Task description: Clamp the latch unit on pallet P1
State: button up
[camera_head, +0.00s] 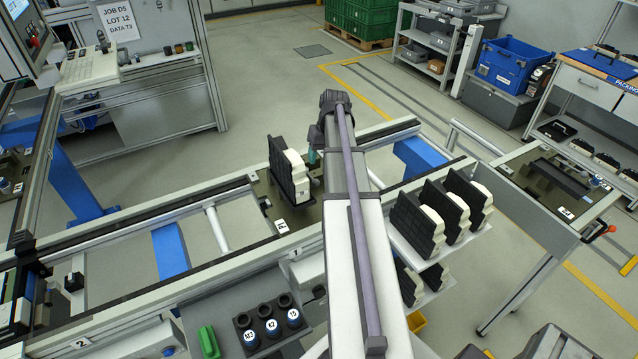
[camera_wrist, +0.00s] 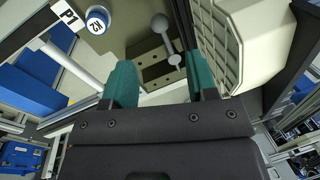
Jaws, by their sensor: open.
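The latch unit (camera_head: 291,170), with a black ribbed face and a cream body, stands upright on pallet P1 (camera_head: 263,188). In the wrist view its cream body (camera_wrist: 245,50) fills the upper right, beside the right finger. A grey lever with a ball knob (camera_wrist: 161,24) sits on a drilled block on the pallet (camera_wrist: 120,28). My gripper (camera_wrist: 161,72) is open, its teal fingers either side of the lever's lower end in the picture, with nothing held. In the head view my gripper (camera_head: 312,157) is mostly hidden by my arm, just right of the latch unit.
A blue-topped round piece (camera_wrist: 97,20) marked 13 stands near the P1 label. Several black-and-cream units (camera_head: 443,210) stand on a rack to the right. Blue-capped pieces (camera_head: 271,328) sit in a holder at the front. The rail (camera_head: 130,226) left of the pallet is clear.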

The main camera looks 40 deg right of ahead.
aim_at(316, 180)
jog(key=f+b, duration=0.2)
jog(key=f, duration=0.1)
jog(key=a+f+b, duration=0.1)
jog(key=f+b, duration=0.5)
jog(key=shift+w+a+f, duration=0.25)
jog(key=shift+w+a, duration=0.05)
jog(key=shift+w, duration=0.1)
jog(key=shift+r, duration=0.1)
jog(key=shift+c, duration=0.5)
grip_shut()
